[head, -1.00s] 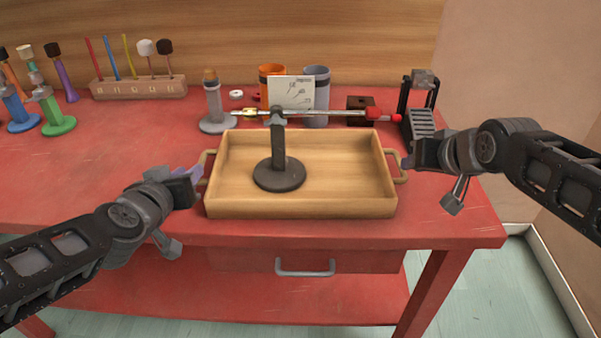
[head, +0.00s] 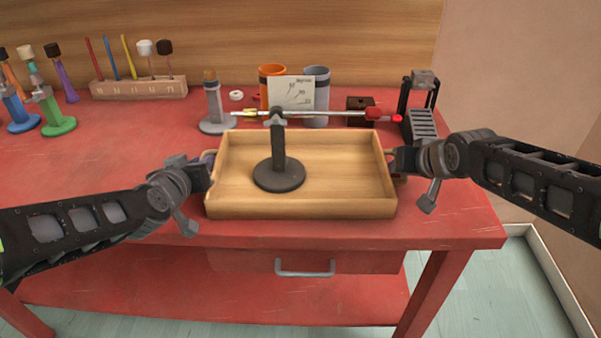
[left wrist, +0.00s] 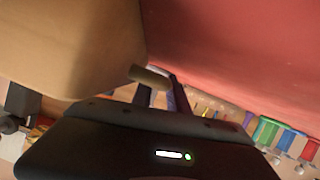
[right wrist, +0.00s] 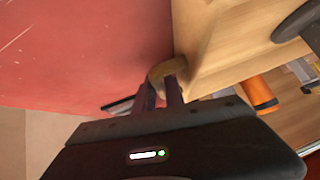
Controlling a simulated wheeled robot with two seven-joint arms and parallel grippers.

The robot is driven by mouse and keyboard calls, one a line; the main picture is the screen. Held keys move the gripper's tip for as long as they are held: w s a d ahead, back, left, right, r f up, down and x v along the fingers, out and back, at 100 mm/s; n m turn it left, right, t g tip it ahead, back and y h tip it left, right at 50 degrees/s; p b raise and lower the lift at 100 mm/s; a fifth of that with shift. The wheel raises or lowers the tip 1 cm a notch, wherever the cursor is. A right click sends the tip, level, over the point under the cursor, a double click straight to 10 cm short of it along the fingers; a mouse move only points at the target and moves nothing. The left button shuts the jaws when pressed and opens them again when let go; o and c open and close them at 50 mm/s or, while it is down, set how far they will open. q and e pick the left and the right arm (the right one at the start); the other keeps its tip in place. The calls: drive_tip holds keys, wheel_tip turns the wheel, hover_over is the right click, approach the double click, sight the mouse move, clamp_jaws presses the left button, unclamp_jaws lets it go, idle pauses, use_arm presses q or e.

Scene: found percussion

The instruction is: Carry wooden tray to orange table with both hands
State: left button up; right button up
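The wooden tray (head: 300,208) sits on a red table, with a dark stand (head: 279,160) standing inside it. Its handles are at the left and right ends. My left gripper (head: 208,168) is at the left handle, mostly hiding it in the head view. In the left wrist view the handle (left wrist: 150,76) lies at the fingertips, and the fingers are apart. My right gripper (head: 394,162) is at the right handle. In the right wrist view that handle (right wrist: 167,70) reaches between the fingers, which look apart. No orange table is in view.
The red table (head: 110,160) also bears an orange cup (head: 271,82), a grey cup (head: 317,95), a card (head: 291,93), a grey stand (head: 214,110) and a black device (head: 420,110). A rod crosses above the tray. The table's left front area is clear.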

use_arm(q)
clamp_jaws()
idle(1.3)
drive_tip(key=shift+r, duration=0.1)
